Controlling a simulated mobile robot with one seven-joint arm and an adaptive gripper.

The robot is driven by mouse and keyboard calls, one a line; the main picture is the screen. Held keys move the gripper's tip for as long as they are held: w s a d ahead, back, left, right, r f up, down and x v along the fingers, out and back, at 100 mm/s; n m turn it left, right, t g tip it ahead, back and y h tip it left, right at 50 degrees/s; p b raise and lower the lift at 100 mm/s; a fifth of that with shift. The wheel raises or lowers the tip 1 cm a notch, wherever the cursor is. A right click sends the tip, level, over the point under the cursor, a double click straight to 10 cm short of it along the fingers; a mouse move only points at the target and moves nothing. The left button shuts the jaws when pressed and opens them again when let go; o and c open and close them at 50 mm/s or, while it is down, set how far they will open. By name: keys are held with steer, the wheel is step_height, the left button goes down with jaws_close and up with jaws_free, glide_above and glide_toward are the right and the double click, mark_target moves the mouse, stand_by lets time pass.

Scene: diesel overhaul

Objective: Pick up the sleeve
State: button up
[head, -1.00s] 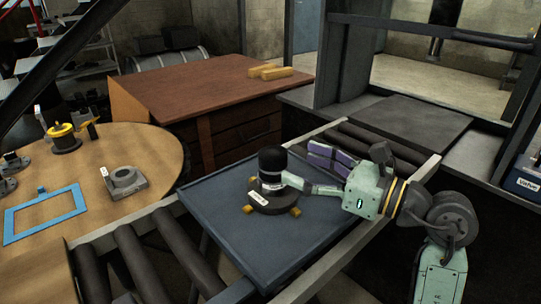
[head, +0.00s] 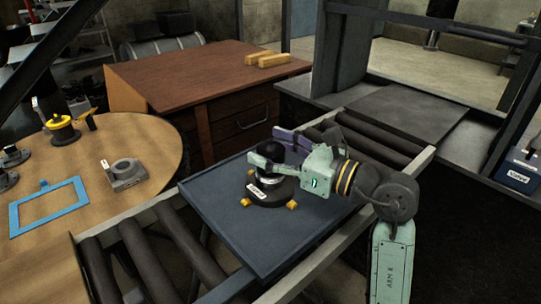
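A dark cylindrical part with a rounded black top (head: 270,147) and a metallic lower section stands upright on a round black base (head: 272,194). I take this part for the sleeve, but cannot be sure. The base has a white label and small yellow feet, and rests on the blue-grey tray (head: 228,222). My gripper (head: 270,146) reaches in from the right at the upper part. One pale green finger is on the near side, a purple-grey one on the far side. The near finger hides much of the part, so contact is unclear.
The tray sits on a roller conveyor (head: 160,250). On the left, a round wooden table (head: 75,215) holds a blue frame (head: 50,206), a grey ring bracket (head: 124,174) and a yellow-topped part (head: 62,130). A brown desk (head: 200,75) stands behind, with yellow blocks (head: 268,61).

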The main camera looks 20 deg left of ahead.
steer(key=c, duration=1.3)
steer(key=shift+r, duration=0.1)
